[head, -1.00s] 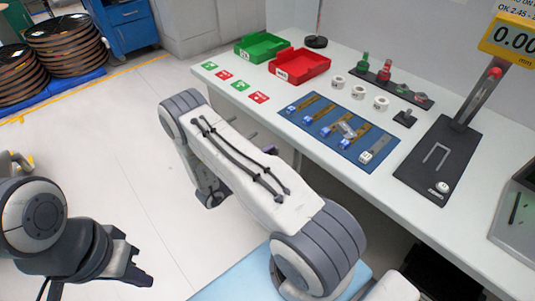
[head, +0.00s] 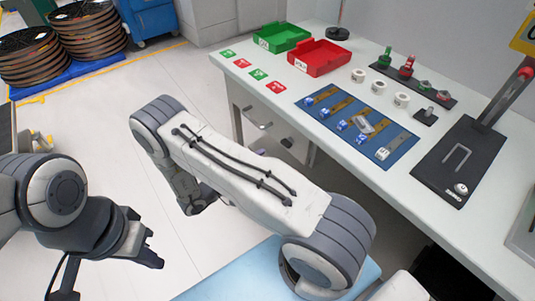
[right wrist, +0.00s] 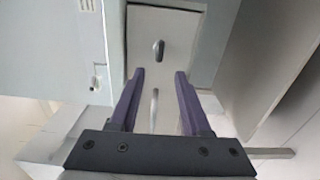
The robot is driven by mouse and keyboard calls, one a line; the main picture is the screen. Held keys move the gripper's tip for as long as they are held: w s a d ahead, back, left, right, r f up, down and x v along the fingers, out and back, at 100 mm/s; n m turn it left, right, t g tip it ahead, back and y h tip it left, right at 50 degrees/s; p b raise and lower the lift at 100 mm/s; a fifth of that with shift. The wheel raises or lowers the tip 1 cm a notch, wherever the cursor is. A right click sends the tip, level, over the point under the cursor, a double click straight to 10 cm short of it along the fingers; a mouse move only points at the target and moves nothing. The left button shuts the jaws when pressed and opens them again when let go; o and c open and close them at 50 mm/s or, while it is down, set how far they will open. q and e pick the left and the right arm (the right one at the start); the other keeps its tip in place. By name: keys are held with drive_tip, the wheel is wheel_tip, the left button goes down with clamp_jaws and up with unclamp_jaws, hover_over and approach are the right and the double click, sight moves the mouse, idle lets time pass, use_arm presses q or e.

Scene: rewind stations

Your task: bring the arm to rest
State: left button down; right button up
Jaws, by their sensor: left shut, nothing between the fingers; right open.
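My right arm (head: 235,165), white and grey, crosses the middle of the head view in front of the desk. Its gripper cannot be made out there. In the right wrist view my right gripper (right wrist: 160,75) is open, with two purple fingers apart and nothing between them. A pale drawer front with a dark handle (right wrist: 158,50) shows beyond the fingers. My left gripper (head: 153,254) is at the lower left of the head view, over the floor, shut and empty.
Cable reels (head: 85,35) stand at the back left. Pale floor (head: 95,105) between is clear.

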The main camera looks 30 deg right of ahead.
drive_tip(key=shift+a, duration=0.25)
idle(0.3)
